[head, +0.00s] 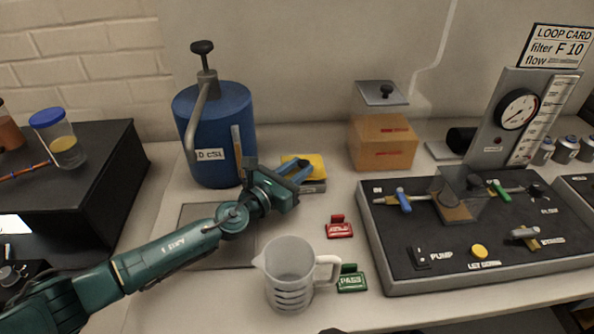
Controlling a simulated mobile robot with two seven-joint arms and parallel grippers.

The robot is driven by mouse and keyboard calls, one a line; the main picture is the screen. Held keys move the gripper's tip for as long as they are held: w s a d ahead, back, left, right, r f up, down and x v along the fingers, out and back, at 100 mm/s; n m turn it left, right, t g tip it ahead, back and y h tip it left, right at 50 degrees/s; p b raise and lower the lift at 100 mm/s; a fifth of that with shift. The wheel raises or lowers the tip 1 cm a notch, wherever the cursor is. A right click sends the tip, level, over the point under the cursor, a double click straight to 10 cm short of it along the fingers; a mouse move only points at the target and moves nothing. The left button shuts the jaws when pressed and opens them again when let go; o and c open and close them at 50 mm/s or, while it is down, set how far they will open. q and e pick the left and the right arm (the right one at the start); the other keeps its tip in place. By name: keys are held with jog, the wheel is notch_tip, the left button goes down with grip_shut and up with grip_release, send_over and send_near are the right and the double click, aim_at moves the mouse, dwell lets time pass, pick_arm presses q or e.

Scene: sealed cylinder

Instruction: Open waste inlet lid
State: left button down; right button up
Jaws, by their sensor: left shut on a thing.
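A low grey box (314,187) with a yellow top piece (317,163) sits on the bench just right of the blue cylinder. It may be the waste inlet and its lid, but I cannot read its label. My left gripper (303,167) reaches in from the lower left, its blue fingers over the yellow piece. It is shut on what looks like the yellow piece; the fingers hide the contact. I cannot tell whether the piece is raised from the grey box. My right gripper is not in view.
The blue cylinder (220,120) with its pump handle stands close behind my left wrist.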

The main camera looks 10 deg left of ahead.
aim_at(296, 171)
pick_arm(q)
jog(key=r, duration=0.1)
jog(key=w+r+p, duration=0.1)
jog(key=r, duration=0.1)
jog(key=shift+w+a+r, duration=0.2)
jog(key=shift+w+r, duration=0.1)
jog(key=shift+w, duration=0.1)
jog(key=shift+w+a+r+p, duration=0.15)
jog(key=shift+w+r+p, duration=0.35)
